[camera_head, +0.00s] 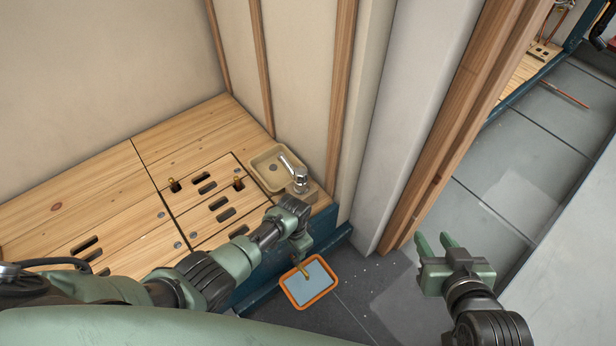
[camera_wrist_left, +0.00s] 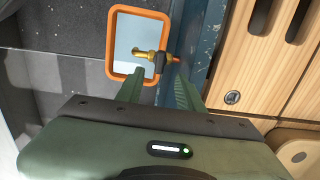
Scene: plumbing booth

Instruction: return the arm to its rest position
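My left gripper (camera_wrist_left: 158,78) reaches down over an orange-rimmed tray (camera_wrist_left: 112,43) on the dark floor. Its two green fingers stand apart. A brass fitting (camera_wrist_left: 146,54) with a dark middle and a reddish end shows just beyond and between the fingertips, crossing the tray's right rim in the picture. No clear grip on it shows. In the head view the left arm comes in from the left and ends above the tray (camera_head: 289,287), with the fitting (camera_head: 304,271) below the wrist; its fingers are hidden there. My right gripper (camera_head: 437,241) is open and empty over the floor at right.
A wooden bench (camera_head: 100,198) with slots and brass stubs stands at left. A beige basin (camera_head: 262,166) and a chrome tap (camera_head: 299,178) sit at its corner, close to my left arm. A wood-edged wall (camera_head: 395,130) rises between bench and right gripper.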

